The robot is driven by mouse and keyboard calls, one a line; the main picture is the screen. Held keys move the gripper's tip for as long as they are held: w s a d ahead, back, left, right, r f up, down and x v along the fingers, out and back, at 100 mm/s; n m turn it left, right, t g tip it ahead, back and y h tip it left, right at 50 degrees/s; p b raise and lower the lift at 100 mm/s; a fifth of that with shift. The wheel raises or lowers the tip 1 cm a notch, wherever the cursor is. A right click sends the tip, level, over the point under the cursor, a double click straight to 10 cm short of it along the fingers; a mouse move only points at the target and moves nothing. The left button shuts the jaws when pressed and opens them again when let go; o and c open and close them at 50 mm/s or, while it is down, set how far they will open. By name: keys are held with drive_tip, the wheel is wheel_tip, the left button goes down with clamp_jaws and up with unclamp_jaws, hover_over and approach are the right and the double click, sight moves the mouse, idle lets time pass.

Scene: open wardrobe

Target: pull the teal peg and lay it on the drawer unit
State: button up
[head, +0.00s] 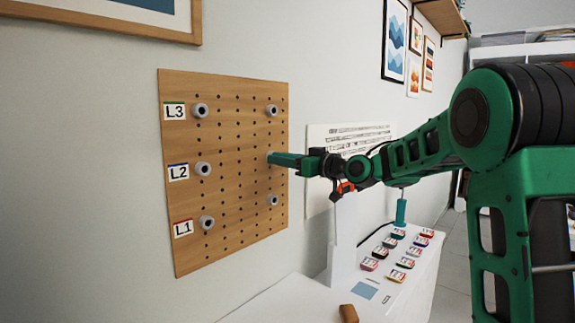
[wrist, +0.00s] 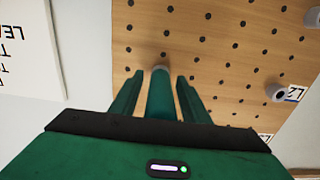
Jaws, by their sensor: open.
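The teal peg (wrist: 161,98) stands out from the wooden pegboard (head: 225,215), seated in a grey collar at its far end in the wrist view. My gripper (wrist: 160,78) is open, with one finger on each side of the peg. Narrow gaps show between the peg and both fingers, so they look apart. In the head view my gripper (head: 284,160) reaches the board's right part and largely hides the peg. The white drawer unit (head: 418,285) stands right of the board, below my arm.
Several coloured labelled blocks (head: 404,263), a teal cylinder (head: 401,212) and a blue square (head: 364,290) occupy the unit's top. A brown object (head: 348,313) lies in front.

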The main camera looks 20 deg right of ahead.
drive_tip(key=shift+c, duration=0.7)
clamp_jaws()
drive_tip(key=c, duration=0.6)
unclamp_jaws()
clamp_jaws()
drive_tip(key=shift+v, duration=1.45)
drive_tip(key=shift+v, duration=1.85)
